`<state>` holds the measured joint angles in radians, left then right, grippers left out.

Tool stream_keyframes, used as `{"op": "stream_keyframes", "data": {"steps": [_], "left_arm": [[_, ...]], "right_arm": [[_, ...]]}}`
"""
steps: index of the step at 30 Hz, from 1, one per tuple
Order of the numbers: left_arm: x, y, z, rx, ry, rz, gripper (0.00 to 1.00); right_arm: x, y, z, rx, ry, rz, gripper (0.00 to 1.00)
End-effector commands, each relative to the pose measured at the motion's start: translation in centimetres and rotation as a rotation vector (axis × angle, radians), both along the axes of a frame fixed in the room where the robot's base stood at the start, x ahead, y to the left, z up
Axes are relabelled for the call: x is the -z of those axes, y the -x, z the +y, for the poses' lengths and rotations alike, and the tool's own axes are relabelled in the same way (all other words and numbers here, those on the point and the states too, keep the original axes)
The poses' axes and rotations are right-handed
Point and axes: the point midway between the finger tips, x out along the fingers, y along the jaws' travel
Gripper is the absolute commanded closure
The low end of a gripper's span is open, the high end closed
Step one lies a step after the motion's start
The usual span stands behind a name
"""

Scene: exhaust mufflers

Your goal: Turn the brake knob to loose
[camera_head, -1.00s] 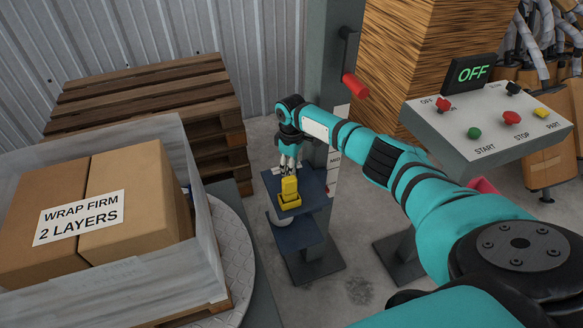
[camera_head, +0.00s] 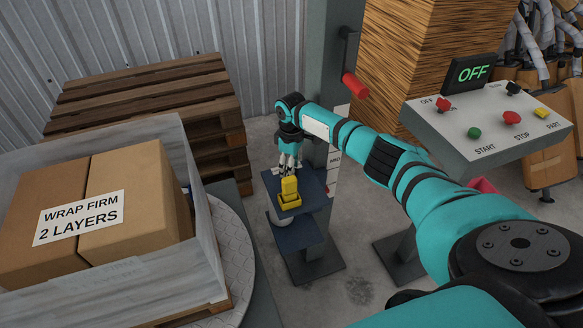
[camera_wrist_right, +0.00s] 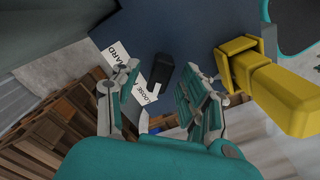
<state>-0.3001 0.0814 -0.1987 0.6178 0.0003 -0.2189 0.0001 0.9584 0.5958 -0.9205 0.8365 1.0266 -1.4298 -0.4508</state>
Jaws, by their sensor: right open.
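The brake knob (camera_wrist_right: 163,71) is a small black block on a dark blue plate (camera_wrist_right: 190,22) in the right wrist view. White labels reading HARD (camera_wrist_right: 120,56) and LOOSE (camera_wrist_right: 146,90) lie beside it. My right gripper (camera_wrist_right: 157,82) is open, one finger on each side of the knob in the picture; I cannot tell whether they touch it. In the head view my right gripper (camera_head: 288,160) points down over the blue plate (camera_head: 314,194), and I cannot make out the knob there. My left gripper is out of view.
A yellow part (camera_head: 290,194) stands on the plate close to the fingers and also shows in the right wrist view (camera_wrist_right: 283,92). A grey post (camera_head: 325,80) with a red-handled crank (camera_head: 355,86) rises behind. Wrapped boxes (camera_head: 130,205) stand left; a control panel (camera_head: 485,125) reads OFF.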

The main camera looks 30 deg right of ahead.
Motion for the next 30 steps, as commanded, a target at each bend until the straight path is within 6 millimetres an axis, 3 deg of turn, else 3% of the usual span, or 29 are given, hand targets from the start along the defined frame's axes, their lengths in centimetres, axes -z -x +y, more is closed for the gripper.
{"op": "stream_keyframes", "data": {"steps": [15,21,30], "left_arm": [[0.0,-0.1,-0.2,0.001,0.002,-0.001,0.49],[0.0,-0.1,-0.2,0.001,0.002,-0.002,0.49],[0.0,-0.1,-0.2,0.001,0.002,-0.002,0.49]], "right_arm": [[-9.8,-0.1,0.0,0.0,0.0,-0.004,0.56],[-11.3,0.0,0.0,0.0,0.002,-0.001,0.56],[-11.4,0.0,0.0,0.0,0.001,-0.001,0.56]]}}
